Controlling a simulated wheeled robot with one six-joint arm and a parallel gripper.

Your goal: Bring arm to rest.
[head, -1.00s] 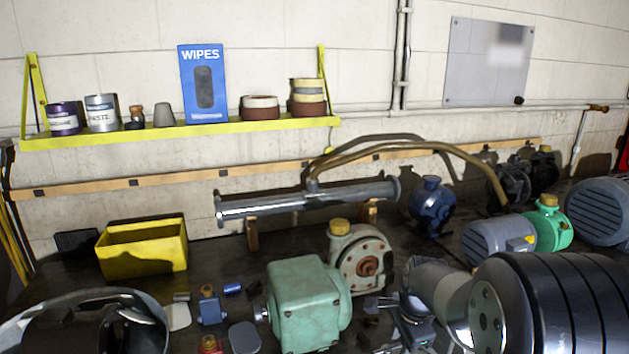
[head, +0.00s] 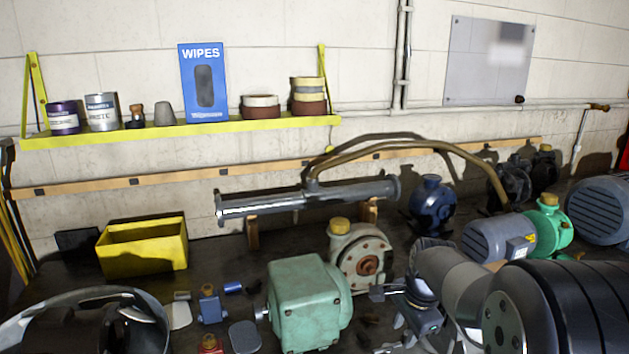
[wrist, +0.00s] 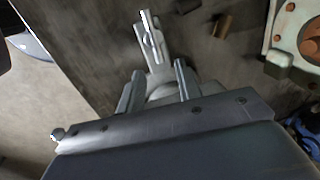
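My gripper (wrist: 157,82) shows in the wrist view with its two grey fingers spread apart, and I see nothing clamped between them. A silvery metal part (wrist: 151,38) lies beyond the fingertips, over the dark bench; its lower end is partly hidden behind the gripper, and I cannot tell its exact distance. In the head view my arm reaches in from the lower right, bent, with the wrist just right of the green gearbox (head: 304,306) and in front of the cream pump (head: 352,262). The fingers are small and partly hidden there.
The bench is crowded. A yellow bin (head: 143,250) stands at the left, a blue pump (head: 432,205) behind, and a grey motor (head: 490,240) and green pump (head: 548,226) at the right. Small parts lie left of the gearbox. A yellow shelf (head: 180,134) hangs on the wall.

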